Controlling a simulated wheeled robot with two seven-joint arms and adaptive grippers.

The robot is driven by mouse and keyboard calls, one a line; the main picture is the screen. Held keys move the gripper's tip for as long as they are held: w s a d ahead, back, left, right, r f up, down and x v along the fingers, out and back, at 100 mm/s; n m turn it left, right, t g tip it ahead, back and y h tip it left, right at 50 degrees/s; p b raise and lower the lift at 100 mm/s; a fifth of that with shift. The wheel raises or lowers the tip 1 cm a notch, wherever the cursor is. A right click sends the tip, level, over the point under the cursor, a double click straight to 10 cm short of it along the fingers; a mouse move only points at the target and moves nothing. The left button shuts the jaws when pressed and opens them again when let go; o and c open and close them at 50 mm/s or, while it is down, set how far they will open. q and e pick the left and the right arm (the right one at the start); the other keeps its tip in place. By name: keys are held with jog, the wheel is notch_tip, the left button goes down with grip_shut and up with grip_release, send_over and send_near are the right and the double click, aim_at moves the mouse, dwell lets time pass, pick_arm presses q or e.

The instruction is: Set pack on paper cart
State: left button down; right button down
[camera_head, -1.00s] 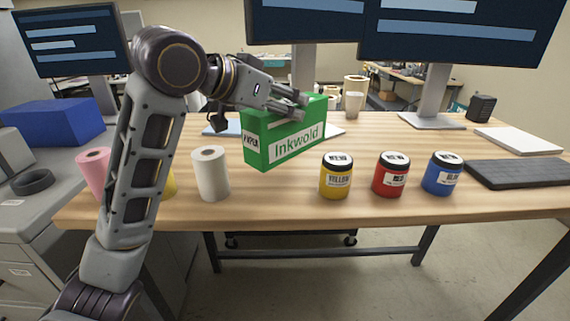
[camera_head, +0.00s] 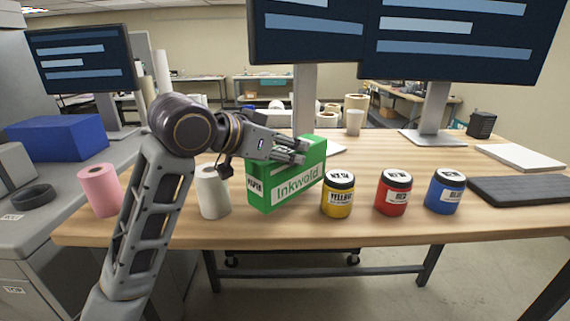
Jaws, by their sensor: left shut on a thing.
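The pack is a green box (camera_head: 292,187) marked "Inkwold" and "PAPER". It appears over the wooden table, left of the ink jars. My left gripper (camera_head: 300,151) is shut on the upper part of the pack, which looks upright. I cannot tell whether its bottom touches the tabletop. I cannot make out a paper cart for certain; a low wheeled base (camera_head: 290,262) shows under the table. My right gripper is not in view.
On the wooden table (camera_head: 400,228) stand yellow (camera_head: 337,203), red (camera_head: 391,201) and blue (camera_head: 444,200) jars, right of the pack. A white roll (camera_head: 212,200) and pink roll (camera_head: 100,190) are at left. A keyboard (camera_head: 525,190) lies at right.

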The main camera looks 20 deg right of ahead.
pick_arm(q)
jog(key=shift+f, duration=0.4)
notch_tip(320, 180, down, 2)
jog(key=shift+f, duration=0.4)
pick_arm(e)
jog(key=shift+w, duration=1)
pick_arm(q)
jog(key=c, duration=0.9)
grip_release()
jog(key=shift+f, duration=0.15)
jog(key=shift+o, duration=1.7)
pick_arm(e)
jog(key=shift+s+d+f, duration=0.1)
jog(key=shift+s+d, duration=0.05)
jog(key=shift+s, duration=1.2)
